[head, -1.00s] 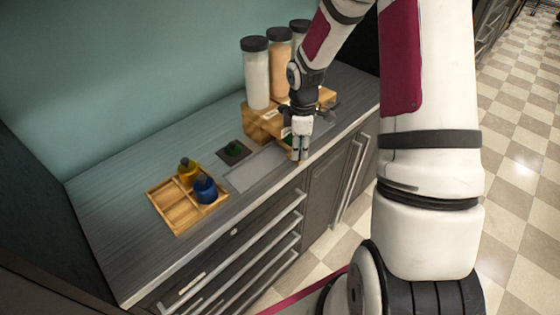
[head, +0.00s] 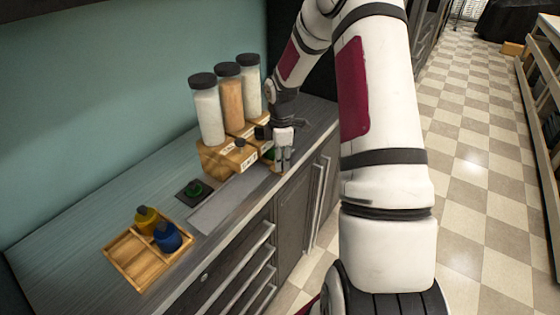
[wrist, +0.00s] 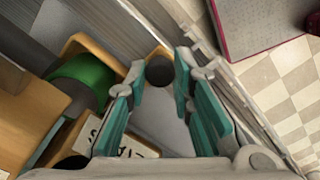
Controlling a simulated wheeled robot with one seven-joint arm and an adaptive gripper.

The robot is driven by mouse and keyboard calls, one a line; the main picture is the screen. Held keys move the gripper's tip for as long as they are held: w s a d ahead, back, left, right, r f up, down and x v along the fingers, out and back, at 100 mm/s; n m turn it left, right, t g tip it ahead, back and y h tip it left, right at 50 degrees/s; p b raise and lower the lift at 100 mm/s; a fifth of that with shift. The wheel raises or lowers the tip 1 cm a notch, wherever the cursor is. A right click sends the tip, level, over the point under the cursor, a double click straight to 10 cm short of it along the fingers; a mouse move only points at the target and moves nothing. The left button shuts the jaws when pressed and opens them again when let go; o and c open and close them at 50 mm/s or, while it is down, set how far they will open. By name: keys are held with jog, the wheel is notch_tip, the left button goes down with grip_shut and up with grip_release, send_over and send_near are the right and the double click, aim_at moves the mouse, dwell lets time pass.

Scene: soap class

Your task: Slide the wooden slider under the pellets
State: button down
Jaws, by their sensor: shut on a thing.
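The wooden dispenser stand (head: 214,158) is on the counter, with three black-lidded jars of pellets on it: white (head: 208,115), orange-brown (head: 232,103) and white (head: 249,90). My gripper (head: 281,168) is low at the stand's right front. In the wrist view, my gripper (wrist: 159,70) has its teal fingers on either side of a dark round knob at the end of the wooden slider (wrist: 157,51). The slider also shows just below my fingers in the head view (head: 276,169). A green round thing (wrist: 88,72) is beside it; the slider's far part is hidden.
A grey flat mat (head: 225,208) lies in front of the stand. Left of it are a dark square pad (head: 182,194) with a green item, and a wooden tray (head: 120,262) holding yellow (head: 147,220) and blue (head: 167,236) bottles. The counter's front edge is close to my gripper.

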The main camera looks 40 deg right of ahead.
jog(key=c, duration=1.4)
grip_release()
jog(key=shift+o, duration=0.2)
jog(key=shift+r, duration=0.1)
notch_tip(320, 180, up, 12)
jog(key=shift+c, duration=0.2)
